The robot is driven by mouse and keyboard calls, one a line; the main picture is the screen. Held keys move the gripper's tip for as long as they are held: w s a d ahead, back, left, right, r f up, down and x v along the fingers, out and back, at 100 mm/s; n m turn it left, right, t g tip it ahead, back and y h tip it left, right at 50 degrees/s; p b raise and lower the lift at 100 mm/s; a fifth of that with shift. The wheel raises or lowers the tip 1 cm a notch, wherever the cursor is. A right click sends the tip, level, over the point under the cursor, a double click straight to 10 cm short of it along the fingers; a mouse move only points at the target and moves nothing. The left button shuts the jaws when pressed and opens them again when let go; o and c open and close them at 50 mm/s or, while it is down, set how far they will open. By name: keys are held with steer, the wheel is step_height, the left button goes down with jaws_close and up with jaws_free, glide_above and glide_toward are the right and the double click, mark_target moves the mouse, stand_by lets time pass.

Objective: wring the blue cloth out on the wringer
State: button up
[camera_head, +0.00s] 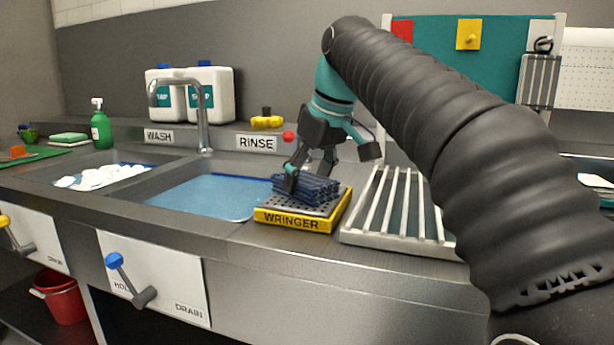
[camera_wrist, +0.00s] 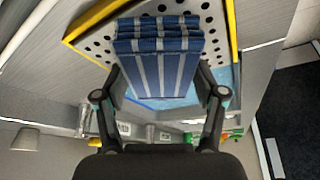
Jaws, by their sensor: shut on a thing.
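The blue cloth (camera_head: 318,189) is folded, with pale stripes, and rests on the perforated plate of the yellow wringer (camera_head: 292,221). In the wrist view the cloth (camera_wrist: 158,58) lies over the holed plate, with the wringer's yellow rim (camera_wrist: 95,17) around it. My gripper (camera_head: 309,178) is at the cloth, shut on it. In the wrist view my gripper's two fingers (camera_wrist: 160,88) stand at the cloth's left and right sides. The far part of the cloth is partly hidden by the gripper in the head view.
The blue-water rinse basin (camera_head: 200,197) is left of the wringer, and the foamy wash basin (camera_head: 100,177) is farther left. A slatted drying rack (camera_head: 385,210) stands close on the right. The faucet (camera_head: 203,115) and white soap jugs (camera_head: 210,95) are behind.

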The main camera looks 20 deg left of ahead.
steer(key=shift+r+p, duration=1.2)
steer(key=shift+r, duration=2.3)
